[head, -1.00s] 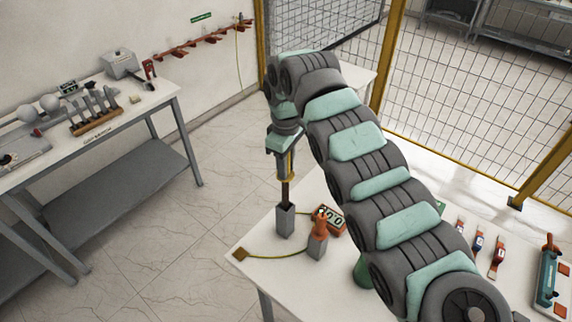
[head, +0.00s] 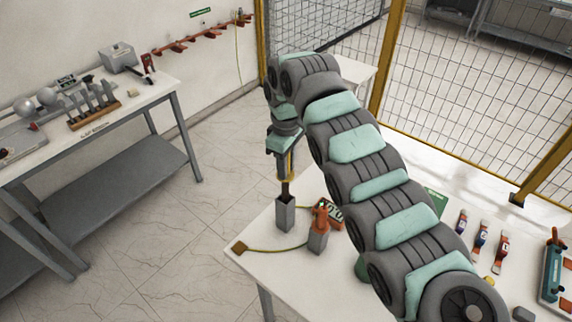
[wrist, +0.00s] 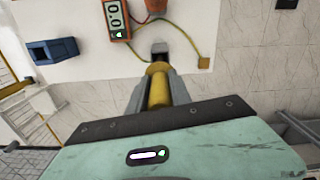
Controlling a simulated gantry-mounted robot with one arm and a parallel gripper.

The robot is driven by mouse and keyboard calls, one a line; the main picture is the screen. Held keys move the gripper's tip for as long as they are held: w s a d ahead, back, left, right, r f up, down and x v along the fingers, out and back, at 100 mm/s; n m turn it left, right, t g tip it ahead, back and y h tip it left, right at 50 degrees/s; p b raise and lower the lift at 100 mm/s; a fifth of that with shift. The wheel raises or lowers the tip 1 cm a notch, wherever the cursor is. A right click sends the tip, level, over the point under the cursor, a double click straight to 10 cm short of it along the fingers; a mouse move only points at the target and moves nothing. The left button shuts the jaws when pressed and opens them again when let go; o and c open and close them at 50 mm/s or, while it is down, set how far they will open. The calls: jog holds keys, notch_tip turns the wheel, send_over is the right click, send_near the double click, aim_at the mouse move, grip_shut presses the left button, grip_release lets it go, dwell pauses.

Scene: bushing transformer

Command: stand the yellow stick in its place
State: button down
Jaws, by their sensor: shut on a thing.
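My gripper (head: 285,168) is shut on the yellow stick (wrist: 158,88) and points down above the near left corner of the white table. The stick is about upright, with a dark lower part (head: 285,189) below the jaws. A grey square holder (head: 285,216) stands directly beneath it. The dark lower end meets the holder's open top and seems to be partly inside; its tip is hidden. In the wrist view the stick lines up with the holder's dark square opening (wrist: 160,48).
An orange bushing-like piece (head: 319,232) and an orange meter (head: 328,213) stand close right of the holder. A yellow-green cable (head: 270,250) lies in front. A blue block (wrist: 53,51) shows in the wrist view. A yellow-framed mesh fence (head: 470,110) runs behind the table.

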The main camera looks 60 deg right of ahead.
aim_at(286, 189)
jog(key=shift+f+b, duration=2.85)
jog(key=shift+f, duration=1.4)
jog(key=shift+f+b, duration=0.55)
jog(key=shift+f, duration=0.2)
jog(key=c, duration=1.1)
grip_release()
jog(key=shift+r, duration=0.1)
notch_tip(286, 189, up, 11)
jog(key=shift+f, duration=0.15)
